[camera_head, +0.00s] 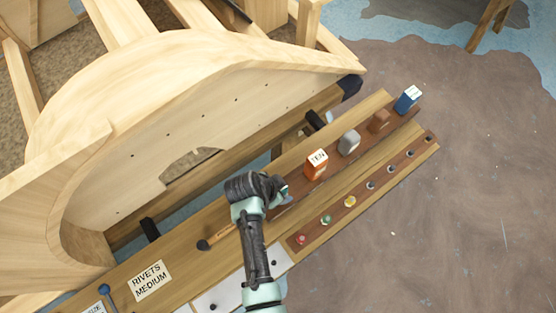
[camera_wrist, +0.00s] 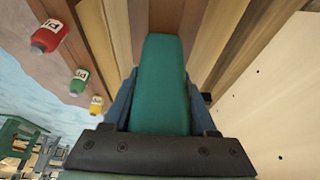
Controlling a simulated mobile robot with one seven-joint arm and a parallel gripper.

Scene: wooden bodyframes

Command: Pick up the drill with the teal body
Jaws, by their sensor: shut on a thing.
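The drill's teal body (camera_wrist: 163,85) fills the middle of the wrist view, upright in the picture between my two fingers. My gripper (camera_wrist: 163,100) is shut on it, with one finger along each side. In the head view my gripper (camera_head: 278,192) is over the wooden bench, left of an orange box. There my wrist hides nearly all of the drill, and I cannot tell whether it touches the bench.
On the bench (camera_head: 180,262) stand an orange box (camera_head: 316,164), a grey one (camera_head: 348,142), a brown one (camera_head: 379,121) and a blue one (camera_head: 407,99). A strip of small coloured items (camera_head: 349,201) runs in front. A large wooden frame (camera_head: 190,110) rises behind.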

